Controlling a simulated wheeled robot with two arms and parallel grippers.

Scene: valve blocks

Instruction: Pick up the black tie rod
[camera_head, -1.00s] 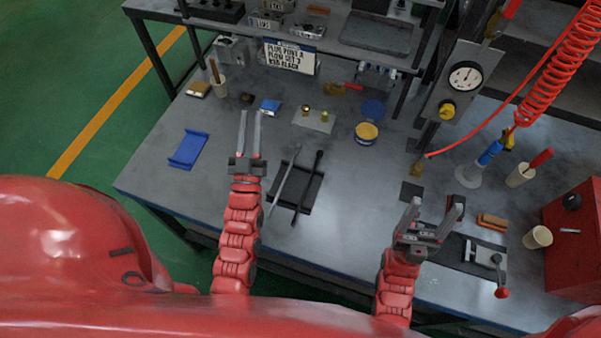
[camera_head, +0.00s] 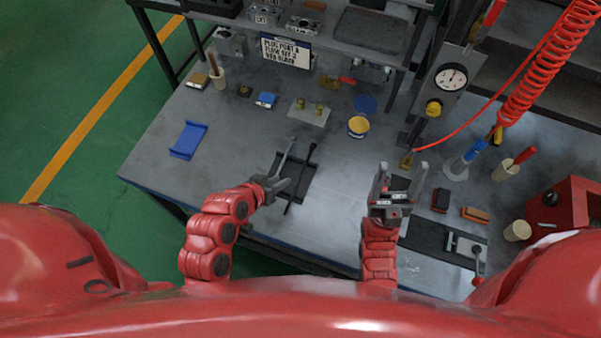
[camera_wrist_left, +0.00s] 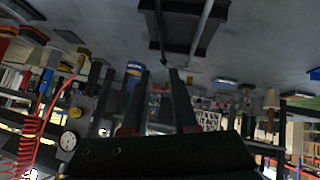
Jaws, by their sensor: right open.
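The black tie rod (camera_head: 309,157) lies lengthwise on a dark mat or tray (camera_head: 306,185) on the workbench, its far end past the mat's edge. A similar silver-grey rod (camera_head: 288,152) lies left of it. My left gripper (camera_head: 288,184) is open, at the left side of the mat near both rods; its fingers partly hide the silver rod. In the left wrist view, its fingers (camera_wrist_left: 160,82) are apart with nothing between them, and the black rod (camera_wrist_left: 158,28) shows beyond them. My right gripper (camera_head: 403,172) is open and empty, right of the mat.
A blue tray (camera_head: 188,141) lies to the left. A yellow-topped tin (camera_head: 358,127) and a plate with brass fittings (camera_head: 310,112) stand behind the mat. A gauge post (camera_head: 450,80) and a red box (camera_head: 565,212) are to the right. The bench between tin and mat is clear.

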